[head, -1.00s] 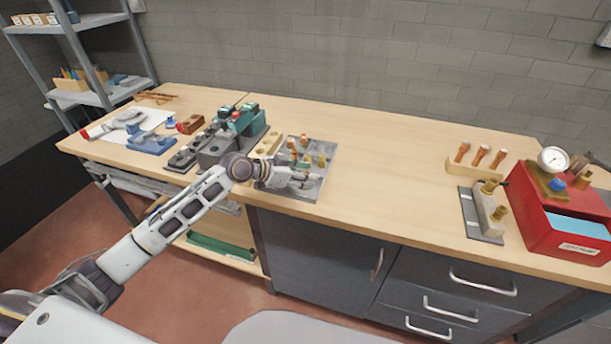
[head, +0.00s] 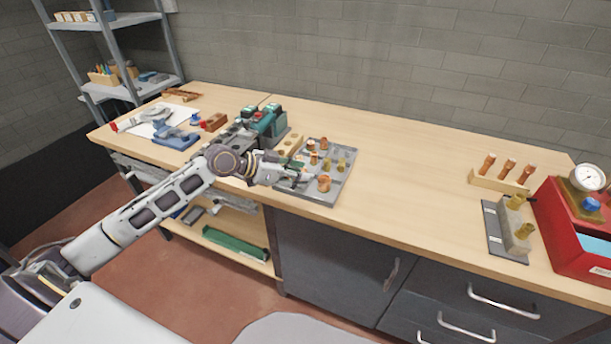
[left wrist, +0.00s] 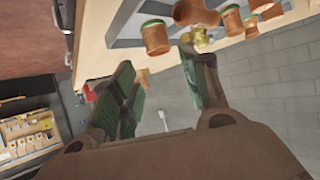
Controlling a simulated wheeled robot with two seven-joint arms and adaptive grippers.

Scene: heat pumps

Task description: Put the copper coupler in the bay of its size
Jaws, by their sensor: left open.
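A grey tray (head: 328,198) stands on the bench, holding several copper and brass pieces. A copper coupler (head: 324,183) stands upright near its front edge. In the left wrist view, a copper coupler with a green band (left wrist: 155,38) is nearest the fingers. More copper pieces (head: 312,158) and a brass piece (head: 341,165) stand farther back on the tray. My left gripper (head: 302,179) is at the tray's left side, left of the front coupler. Its fingers (left wrist: 158,88) are apart and nothing shows between them. The tray's left part is hidden by the gripper. My right gripper is not in view.
A pale wooden block (head: 291,143) and a green-and-grey device (head: 266,122) stand close behind my left gripper. A copper-piece rack (head: 499,184), a brass-fitted block (head: 511,232) and a red box (head: 566,228) stand at right. The bench middle is clear.

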